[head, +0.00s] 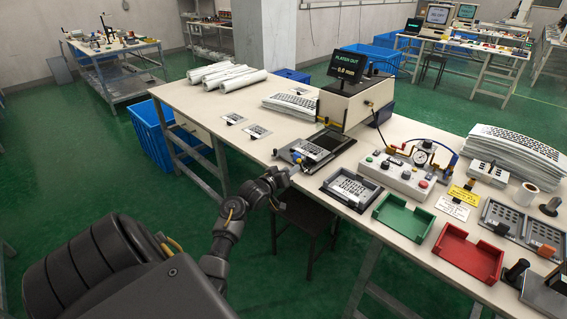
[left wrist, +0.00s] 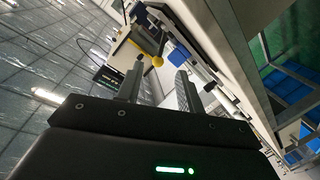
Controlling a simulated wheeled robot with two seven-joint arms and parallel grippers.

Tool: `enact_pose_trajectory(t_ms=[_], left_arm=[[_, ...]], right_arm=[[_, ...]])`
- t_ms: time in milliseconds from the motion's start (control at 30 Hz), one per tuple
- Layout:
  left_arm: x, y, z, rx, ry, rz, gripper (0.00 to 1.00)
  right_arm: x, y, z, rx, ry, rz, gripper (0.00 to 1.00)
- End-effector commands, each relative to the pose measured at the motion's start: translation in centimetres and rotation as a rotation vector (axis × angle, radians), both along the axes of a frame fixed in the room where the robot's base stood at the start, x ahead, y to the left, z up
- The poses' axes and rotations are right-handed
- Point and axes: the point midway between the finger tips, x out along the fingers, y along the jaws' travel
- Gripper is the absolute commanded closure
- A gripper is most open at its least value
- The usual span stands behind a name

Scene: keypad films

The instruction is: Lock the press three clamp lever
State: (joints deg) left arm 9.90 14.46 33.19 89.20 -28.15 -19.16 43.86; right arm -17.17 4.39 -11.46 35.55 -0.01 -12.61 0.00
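The press (head: 345,100) stands on the long table, and its screen (head: 348,67) reads "PLATEN OUT" and "0.0 mm". Its platen sticks out in front with a keypad film (head: 318,146) on it. A small blue clamp part (head: 297,156) sits at the platen's near left edge; a blue part (left wrist: 179,56) also shows in the left wrist view. A yellow ball knob (left wrist: 157,61), apparently the lever's end, shows just beyond and between my left fingertips. My left gripper (head: 288,172) is open at the table's front edge, close to the clamp. Contact cannot be told. My right gripper is out of view.
Right of the platen are a dark frame tray (head: 370,203), a control box (head: 398,174), a green tray (head: 404,214) and a red tray (head: 468,252). White rolls (head: 229,76) lie at the back left. A stool (head: 309,220) stands under the table.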

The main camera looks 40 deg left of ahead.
Motion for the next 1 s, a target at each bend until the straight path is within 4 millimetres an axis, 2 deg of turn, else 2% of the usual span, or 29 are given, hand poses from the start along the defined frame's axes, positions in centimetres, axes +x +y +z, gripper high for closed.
enact_pose_trajectory(t_ms=[100, 300, 867, 1000], left_arm=[[-1.8, -0.3, 0.2, 0.001, 0.002, 0.0, 0.63], [-3.2, -0.5, 0.4, -0.001, 0.0, 0.001, 0.63], [-3.2, -0.5, 0.5, 0.0, 0.0, 0.0, 0.63], [-3.2, -0.4, 0.6, 0.07, 0.006, -0.006, 0.63]], right_arm=[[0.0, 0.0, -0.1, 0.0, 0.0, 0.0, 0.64], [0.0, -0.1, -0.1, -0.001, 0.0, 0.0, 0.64], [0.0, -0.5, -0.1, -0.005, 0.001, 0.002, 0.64], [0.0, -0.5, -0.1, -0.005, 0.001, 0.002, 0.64]])
